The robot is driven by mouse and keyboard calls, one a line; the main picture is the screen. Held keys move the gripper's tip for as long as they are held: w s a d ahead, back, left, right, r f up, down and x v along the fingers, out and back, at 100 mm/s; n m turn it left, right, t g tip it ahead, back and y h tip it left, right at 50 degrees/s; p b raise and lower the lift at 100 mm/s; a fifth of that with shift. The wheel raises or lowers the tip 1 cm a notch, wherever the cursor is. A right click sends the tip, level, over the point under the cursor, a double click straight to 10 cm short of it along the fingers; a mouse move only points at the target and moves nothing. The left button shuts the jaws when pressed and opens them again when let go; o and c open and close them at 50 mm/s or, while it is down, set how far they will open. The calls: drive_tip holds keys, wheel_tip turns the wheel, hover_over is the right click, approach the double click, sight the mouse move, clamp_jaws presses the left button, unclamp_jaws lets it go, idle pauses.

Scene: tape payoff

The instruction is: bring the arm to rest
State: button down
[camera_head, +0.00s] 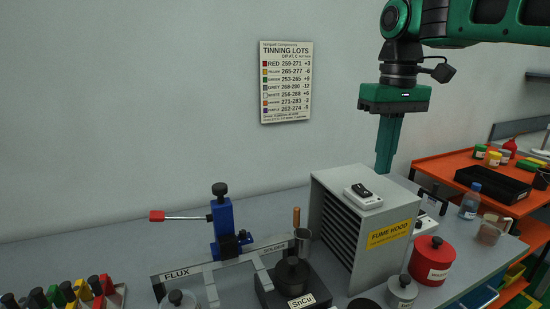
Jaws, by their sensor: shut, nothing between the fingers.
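My gripper (383,172) is green and points straight down from my arm at the upper right. Its fingers are together and hold nothing. The fingertips show just behind or beside the right part of the grey fume hood (340,225); I cannot tell the exact gap. A small white switch box (363,201) with a black rocker sits on top of the hood, to the left of the fingertips.
A blue clamp stand (223,230) with a red-tipped lever and an SnCu pot (293,275) stand on the bench. A red lidded pot (431,261) is right of the hood. An orange cart (436,165) is at right. The wall carries a tinning chart (286,82).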

drive_tip(key=s+d+f+m, duration=0.4)
drive_tip(key=s+d+f, duration=0.3)
drive_tip(key=s+f, duration=0.4)
drive_tip(key=s+d+f+m, duration=0.5)
drive_tip(key=s+d+f, duration=0.3)
drive_tip(key=s+f, duration=0.3)
drive_tip(key=shift+f, duration=0.15)
